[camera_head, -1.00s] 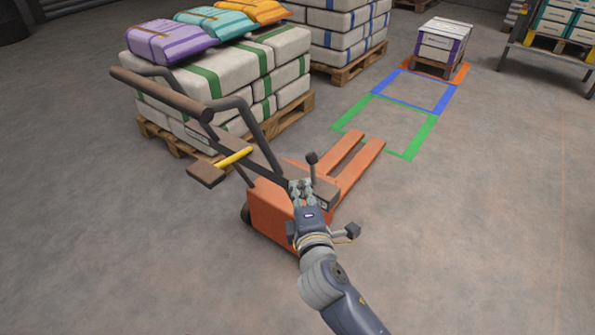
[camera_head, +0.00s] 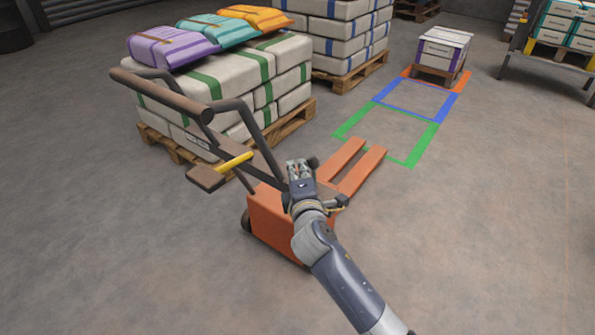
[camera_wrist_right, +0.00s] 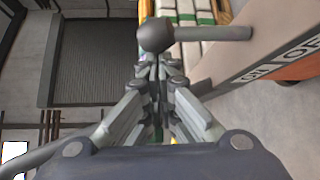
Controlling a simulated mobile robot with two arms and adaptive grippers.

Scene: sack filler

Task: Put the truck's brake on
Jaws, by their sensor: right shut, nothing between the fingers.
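The orange pallet truck (camera_head: 275,222) stands on the floor, its forks pointing away to the upper right. A dark lever knob (camera_head: 313,162) shows just behind my right gripper (camera_head: 299,168), which hides most of the lever. In the right wrist view the knob (camera_wrist_right: 156,35) lies just ahead of the shut, empty fingers (camera_wrist_right: 158,70); whether they touch it I cannot tell. The lever's rod (camera_wrist_right: 212,33) runs right to a panel (camera_wrist_right: 262,50) with ON and OFF lettering. My left gripper is out of view.
The truck's tiller handle (camera_head: 160,95) with a yellow bar (camera_head: 236,160) rises left of my gripper. Behind it stands a pallet (camera_head: 295,115) of stacked sacks. Green (camera_head: 425,145), blue and orange floor markings lie beyond the forks.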

